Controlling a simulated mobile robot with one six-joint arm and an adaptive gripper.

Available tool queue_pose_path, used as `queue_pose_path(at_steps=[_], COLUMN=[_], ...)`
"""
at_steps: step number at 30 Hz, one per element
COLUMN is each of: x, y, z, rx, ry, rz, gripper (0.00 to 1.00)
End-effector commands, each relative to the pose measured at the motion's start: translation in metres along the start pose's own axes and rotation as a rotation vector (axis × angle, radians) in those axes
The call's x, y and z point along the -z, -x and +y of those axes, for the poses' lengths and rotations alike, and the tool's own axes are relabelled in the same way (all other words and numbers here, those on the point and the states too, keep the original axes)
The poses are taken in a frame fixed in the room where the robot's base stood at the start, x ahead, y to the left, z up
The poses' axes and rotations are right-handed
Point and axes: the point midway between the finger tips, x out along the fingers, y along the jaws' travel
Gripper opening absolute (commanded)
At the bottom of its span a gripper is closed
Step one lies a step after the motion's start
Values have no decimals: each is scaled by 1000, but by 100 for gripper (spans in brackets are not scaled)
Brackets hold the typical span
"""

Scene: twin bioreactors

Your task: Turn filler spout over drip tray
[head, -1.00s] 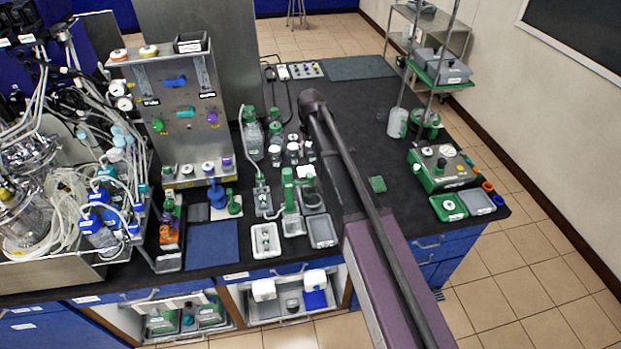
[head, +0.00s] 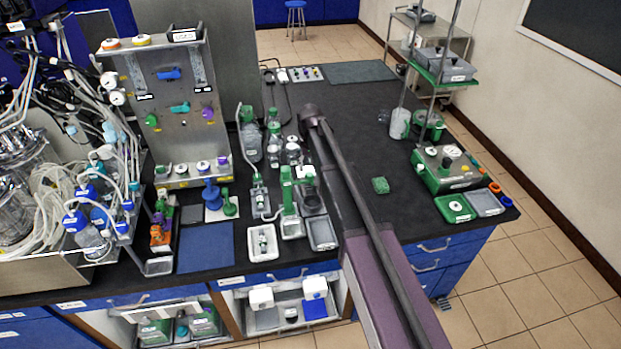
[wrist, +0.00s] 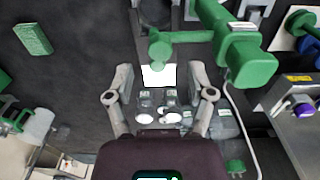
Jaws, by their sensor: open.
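The green filler (head: 288,192) stands upright among small trays at the bench's front edge in the head view. In the wrist view its thick green post (wrist: 250,62) is right of my gripper, and a thin green spout arm (wrist: 188,37) runs left from it to a rounded end. My gripper (wrist: 160,74) is open, its fingers spread below that spout end, apart from it and with nothing held. In the head view my arm hides the gripper. A grey tray (head: 323,235) lies in front of the filler; I cannot tell which tray is the drip tray.
Clear bottles (head: 274,148) stand behind the filler. A steel valve panel (head: 165,105) and tangled tubing are to the left. A green sponge-like block (head: 380,185) lies right of my arm, with mostly bare dark bench around it. A green-and-grey device (head: 447,170) stands at the right edge.

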Motion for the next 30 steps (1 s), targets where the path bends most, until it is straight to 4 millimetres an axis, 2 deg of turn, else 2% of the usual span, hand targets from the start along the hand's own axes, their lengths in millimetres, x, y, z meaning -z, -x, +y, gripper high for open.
queue_pose_path(at_steps=[3, 12, 29, 30], x=[0, 0, 0, 0], y=[-14, -32, -36, -36], z=[0, 0, 0, 0], rx=[0, 0, 0, 0], ry=[0, 0, 0, 0], rz=[0, 0, 0, 0], gripper=[70, 70, 70, 58])
